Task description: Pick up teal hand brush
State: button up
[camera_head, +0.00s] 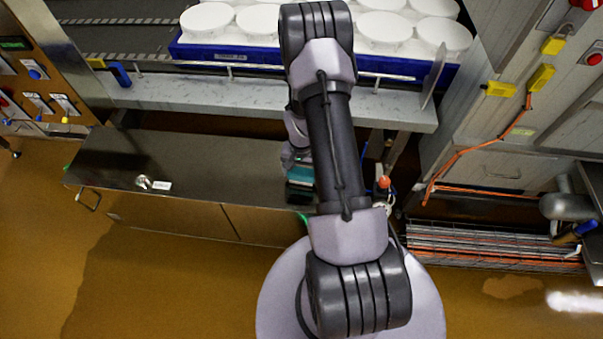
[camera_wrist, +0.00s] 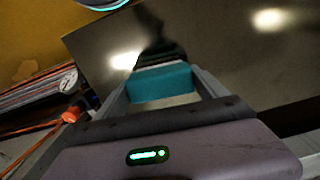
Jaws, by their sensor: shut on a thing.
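The teal hand brush (camera_wrist: 160,84) is between the two fingers of my gripper (camera_wrist: 161,80) in the wrist view, and the jaws are shut on it. A dark, striped area shows just past its far side. In the head view the teal brush (camera_head: 300,174) shows just left of my arm, over the right end of the dark metal counter. My arm hides part of it there, and most of my gripper is hidden too. I cannot tell whether the brush touches the counter or is just above it.
The dark counter (camera_head: 215,168) is mostly bare, with a small round metal item (camera_head: 144,182) at its left. Behind it, a blue tray (camera_head: 215,52) holds several white moulds. A rack (camera_head: 490,246) and orange cable (camera_head: 452,162) are at the right.

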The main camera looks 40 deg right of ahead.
jog(key=r+p, duration=0.1)
jog(key=s+r, duration=0.1)
jog(key=r, duration=0.1)
jog(key=shift+d+r+p, duration=0.15)
jog(key=shift+p, duration=0.2)
jog(key=s+d+r+p, duration=0.1)
jog(key=s+d+p, duration=0.1)
jog(key=s, duration=1.2)
jog(key=shift+s+d+p, duration=0.25)
jog(key=shift+d+p, duration=0.15)
jog(key=shift+d, duration=0.5)
